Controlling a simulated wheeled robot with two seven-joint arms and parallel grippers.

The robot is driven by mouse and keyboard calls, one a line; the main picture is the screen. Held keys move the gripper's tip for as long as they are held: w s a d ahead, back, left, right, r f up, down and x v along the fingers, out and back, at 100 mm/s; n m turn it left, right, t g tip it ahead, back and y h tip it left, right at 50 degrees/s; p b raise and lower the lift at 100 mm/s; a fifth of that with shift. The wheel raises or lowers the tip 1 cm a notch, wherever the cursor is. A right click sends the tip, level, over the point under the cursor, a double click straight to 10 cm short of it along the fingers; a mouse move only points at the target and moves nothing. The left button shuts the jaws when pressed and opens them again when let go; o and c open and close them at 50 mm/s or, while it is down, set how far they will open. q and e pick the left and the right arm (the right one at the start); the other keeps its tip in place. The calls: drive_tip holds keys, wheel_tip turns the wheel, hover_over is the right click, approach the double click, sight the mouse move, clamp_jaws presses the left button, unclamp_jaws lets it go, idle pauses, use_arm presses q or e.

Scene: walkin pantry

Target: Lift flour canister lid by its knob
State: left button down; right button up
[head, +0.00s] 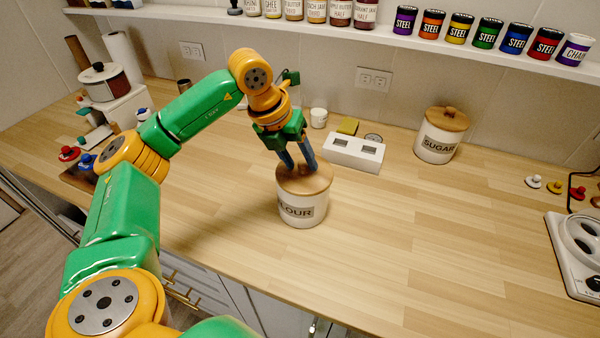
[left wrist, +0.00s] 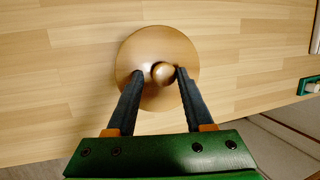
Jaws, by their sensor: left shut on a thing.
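The white flour canister (head: 303,217) stands upright on the wooden counter, its label partly readable. Its round wooden lid (head: 318,183) sits on top, with no gap that I can make out. My left gripper (head: 299,169) comes down from above, fingers pointing at the lid's middle. In the left wrist view, the lid (left wrist: 135,60) is seen from above and the round knob (left wrist: 162,73) lies between the fingertips of my left gripper (left wrist: 160,74). The gripper is shut on the knob, which the fingers mostly hide in the head view. My right gripper is not in view.
A sugar canister (head: 437,148) with a wooden lid stands at the back right. A white block with two recesses (head: 353,155) and a small white cup (head: 318,117) stand behind the flour canister. A white appliance (head: 575,265) is at the right edge. The counter's front right is clear.

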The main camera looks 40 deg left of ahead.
sight(301, 162)
use_arm(q)
drive_tip(key=shift+s+d+f, duration=0.15)
drive_tip(key=shift+s+f, duration=0.05)
drive_tip(key=shift+f, duration=0.15)
drive_tip(key=shift+w+r+p, duration=0.15)
drive_tip(key=shift+r+p, duration=0.25)
drive_tip(key=shift+p, duration=0.1)
drive_tip(key=shift+w+d+r+p, duration=0.15)
drive_tip(key=shift+w+r+p, duration=0.2)
drive_tip(key=shift+r+p, duration=1.15)
drive_tip(key=shift+r, duration=0.2)
drive_tip(key=shift+a, duration=0.2)
drive_tip(key=shift+f, duration=0.1)
